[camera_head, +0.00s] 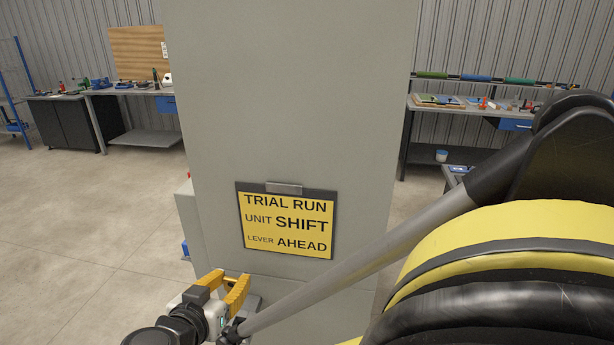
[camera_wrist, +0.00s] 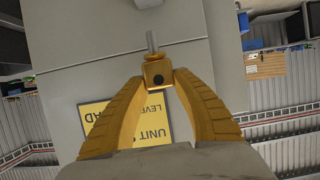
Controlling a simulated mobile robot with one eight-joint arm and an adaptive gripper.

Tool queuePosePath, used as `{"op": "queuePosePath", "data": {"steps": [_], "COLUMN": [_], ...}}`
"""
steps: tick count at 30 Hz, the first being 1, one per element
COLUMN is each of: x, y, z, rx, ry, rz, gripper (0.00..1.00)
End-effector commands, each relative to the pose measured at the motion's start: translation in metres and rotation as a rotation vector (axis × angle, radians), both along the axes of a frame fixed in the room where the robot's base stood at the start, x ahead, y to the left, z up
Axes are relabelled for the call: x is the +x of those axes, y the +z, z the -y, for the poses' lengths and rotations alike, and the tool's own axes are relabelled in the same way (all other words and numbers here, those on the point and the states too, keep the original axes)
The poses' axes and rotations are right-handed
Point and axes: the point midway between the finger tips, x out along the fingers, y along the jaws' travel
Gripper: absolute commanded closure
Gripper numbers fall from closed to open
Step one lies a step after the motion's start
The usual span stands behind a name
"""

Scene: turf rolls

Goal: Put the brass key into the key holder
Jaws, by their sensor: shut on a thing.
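The brass key (camera_wrist: 159,72) shows in the wrist view as a squarish brass head with a dark round hole and a thin grey shaft pointing to the top of the picture. My gripper (camera_wrist: 158,82) is shut on its head with both yellow fingers. In the head view my gripper (camera_head: 233,285) is low in front of the grey pillar, below the yellow sign; the key is mostly hidden there between the fingers. A small pale grey part at the wrist view's top edge (camera_wrist: 149,4) lies beyond the shaft tip. I cannot tell whether it is the key holder.
The grey pillar (camera_head: 290,90) stands close ahead and carries a yellow sign (camera_head: 287,223). A workbench with tools (camera_head: 140,90) stands at back left, another (camera_head: 465,104) at back right. The floor (camera_head: 80,225) on the left is open.

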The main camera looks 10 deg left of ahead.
Motion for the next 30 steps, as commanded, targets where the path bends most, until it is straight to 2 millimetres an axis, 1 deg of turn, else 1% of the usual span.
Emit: {"op": "queuePosePath", "data": {"steps": [11,14,20,27,30], "x": [0.0,0.0,0.0,0.0,0.0], "y": [-0.001,-0.006,-0.023,-0.048,-0.055], "z": [0.0,0.0,0.0,0.0,0.0], "rx": [0.0,0.0,0.0,0.0,0.0], "ry": [-0.001,-0.001,-0.001,-0.001,-0.001], "rz": [0.0,0.0,0.0,0.0,0.0], "gripper": [0.98,0.98,0.98,0.98,0.98]}}
